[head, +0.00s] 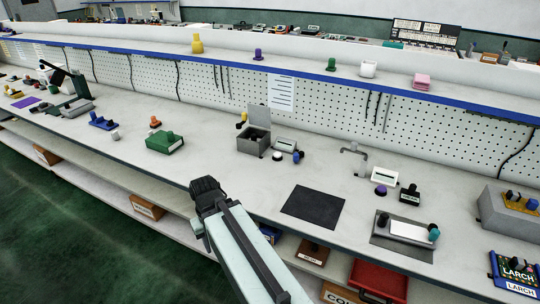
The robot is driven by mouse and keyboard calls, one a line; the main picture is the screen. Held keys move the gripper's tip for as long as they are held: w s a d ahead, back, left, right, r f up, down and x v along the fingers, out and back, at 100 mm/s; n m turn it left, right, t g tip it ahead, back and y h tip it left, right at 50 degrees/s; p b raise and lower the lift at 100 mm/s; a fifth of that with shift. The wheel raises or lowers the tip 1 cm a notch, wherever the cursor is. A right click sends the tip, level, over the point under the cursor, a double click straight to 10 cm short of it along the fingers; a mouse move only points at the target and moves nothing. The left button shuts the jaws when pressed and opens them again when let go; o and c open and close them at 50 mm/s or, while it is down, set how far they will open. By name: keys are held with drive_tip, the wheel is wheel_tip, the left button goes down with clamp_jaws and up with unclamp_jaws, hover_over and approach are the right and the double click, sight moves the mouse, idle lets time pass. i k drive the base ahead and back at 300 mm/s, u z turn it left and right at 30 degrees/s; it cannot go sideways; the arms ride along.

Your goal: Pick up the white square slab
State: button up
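A flat white slab (411,231) lies on a dark grey plate (402,250) on the bench, right of centre. A dark knob stands at its left end and a teal knob at its right end. It looks longer than wide, so I cannot tell whether it is the square slab. A small white block (368,69) also sits on the upper shelf. My gripper (206,187) is at the bench's front edge, left of and well apart from both. Its fingers are dark and small here, and I cannot tell whether they are open. I see nothing clearly held.
A black mat (313,207) lies on the bench right of my gripper. A grey open-lidded box (254,139) and a green block (164,142) stand farther back. A grey box (508,217) stands at the right. A red bin (378,281) is under the bench.

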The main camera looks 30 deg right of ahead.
sight(253, 137)
drive_tip(key=u, duration=0.55)
drive_tip(key=i, duration=2.4)
drive_tip(key=z, duration=0.2)
